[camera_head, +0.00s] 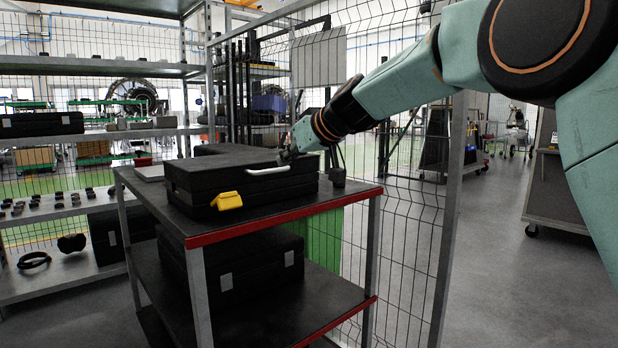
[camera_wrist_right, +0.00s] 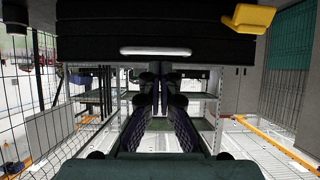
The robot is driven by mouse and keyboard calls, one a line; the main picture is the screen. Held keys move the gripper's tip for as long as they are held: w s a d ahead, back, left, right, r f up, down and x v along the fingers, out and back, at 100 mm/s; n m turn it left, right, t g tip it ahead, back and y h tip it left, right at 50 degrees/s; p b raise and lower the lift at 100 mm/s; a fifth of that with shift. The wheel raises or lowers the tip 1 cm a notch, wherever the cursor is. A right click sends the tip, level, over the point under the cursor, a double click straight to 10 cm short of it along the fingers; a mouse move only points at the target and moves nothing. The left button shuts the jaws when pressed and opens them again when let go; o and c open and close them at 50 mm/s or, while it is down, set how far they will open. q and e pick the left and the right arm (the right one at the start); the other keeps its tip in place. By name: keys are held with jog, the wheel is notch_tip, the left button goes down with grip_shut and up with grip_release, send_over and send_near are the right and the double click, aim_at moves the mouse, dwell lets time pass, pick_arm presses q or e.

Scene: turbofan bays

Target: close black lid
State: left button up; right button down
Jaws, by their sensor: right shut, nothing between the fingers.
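A black case (camera_head: 240,190) lies on the top shelf of a cart. Its black lid (camera_head: 225,160) looks flat and down on the body; I cannot tell whether a small gap remains at the seam. A white handle (camera_head: 268,170) and a yellow latch (camera_head: 227,201) are on its front side. They also show in the right wrist view, as the handle (camera_wrist_right: 155,51) and the latch (camera_wrist_right: 248,18). My right gripper (camera_head: 287,156) is shut and empty at the lid's front edge, by the handle's right end; contact is unclear. My left gripper is not in view.
The cart (camera_head: 285,215) has red edging, and another black case (camera_head: 245,268) lies on its lower shelf. A wire mesh fence (camera_head: 410,220) stands close behind the cart. Shelves (camera_head: 60,205) with small parts are at left. The floor at right is open.

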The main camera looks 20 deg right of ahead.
jog(key=shift+s+d+f+m+h+b, duration=1.1)
jog(key=shift+s+d+f+m, duration=0.9)
jog(key=shift+s+d+f, duration=0.95)
jog(key=s+f+m+g+h+p, duration=0.1)
jog(key=s+f, duration=0.3)
jog(key=f, duration=0.5)
jog(key=s+a+f+m+g+h+p, duration=0.15)
jog(key=s+f, duration=0.25)
jog(key=f, duration=0.6)
jog(key=s+f+g+h+p, duration=0.15)
jog(key=s+f, duration=0.25)
jog(key=f, duration=0.5)
jog(key=s+a+f+g+p, duration=0.1)
jog(key=s+f, duration=0.4)
jog(key=s, duration=0.6)
jog(key=s+a+f+n+g+y+p, duration=0.1)
jog(key=s+f+g+p, duration=0.2)
jog(key=s, duration=0.9)
jog(key=s+a+f+n+g+y+p, duration=0.1)
jog(key=s+a+f+g+p, duration=0.1)
jog(key=s+f, duration=0.5)
jog(key=s+g, duration=0.1)
jog(key=s, duration=0.4)
jog(key=shift+s+g, duration=0.25)
jog(key=shift+g, duration=0.05)
